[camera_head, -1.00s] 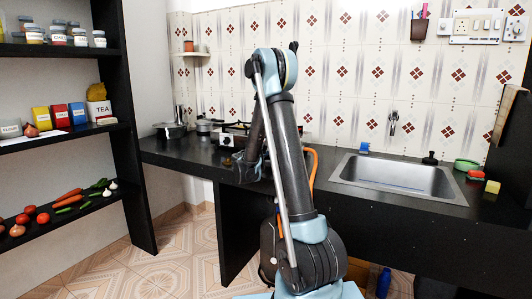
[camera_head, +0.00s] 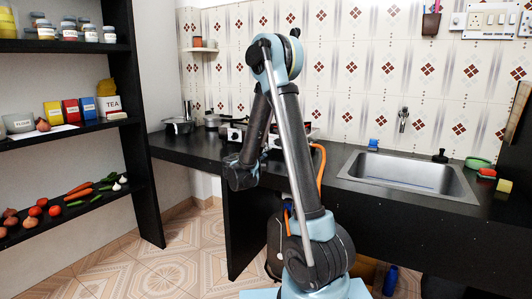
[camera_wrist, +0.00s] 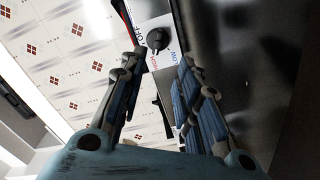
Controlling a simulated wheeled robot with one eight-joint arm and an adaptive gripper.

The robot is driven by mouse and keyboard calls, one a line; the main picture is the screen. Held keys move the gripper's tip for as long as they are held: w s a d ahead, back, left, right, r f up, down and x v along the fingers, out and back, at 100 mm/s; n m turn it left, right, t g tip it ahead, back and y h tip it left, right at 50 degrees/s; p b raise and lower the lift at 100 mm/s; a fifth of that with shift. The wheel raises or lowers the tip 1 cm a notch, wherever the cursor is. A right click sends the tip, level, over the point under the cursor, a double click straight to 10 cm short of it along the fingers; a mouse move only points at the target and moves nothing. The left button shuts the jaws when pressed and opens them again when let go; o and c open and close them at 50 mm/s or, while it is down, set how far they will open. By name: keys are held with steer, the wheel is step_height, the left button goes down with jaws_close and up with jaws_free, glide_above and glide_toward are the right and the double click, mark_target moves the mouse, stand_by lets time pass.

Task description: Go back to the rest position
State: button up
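My gripper (camera_head: 242,174) hangs from the bent arm in front of the black counter, left of the arm's column. In the wrist view its two fingers (camera_wrist: 160,72) are apart with nothing held between them. The stove (camera_head: 272,130) stands on the counter behind my arm, which partly hides it. In the wrist view, a dark stove knob (camera_wrist: 157,40) sits on a light panel with printed marks, beyond the fingertips and clear of them.
The black counter (camera_head: 190,146) runs along the tiled wall, with a pot (camera_head: 180,126) at its left and a sink (camera_head: 408,178) at the right. A black shelf (camera_head: 75,130) with jars, boxes and vegetables stands at the left. The tiled floor (camera_head: 165,262) between is clear.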

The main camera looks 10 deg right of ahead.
steer(key=shift+s+a, duration=0.1)
steer(key=shift+s, duration=0.05)
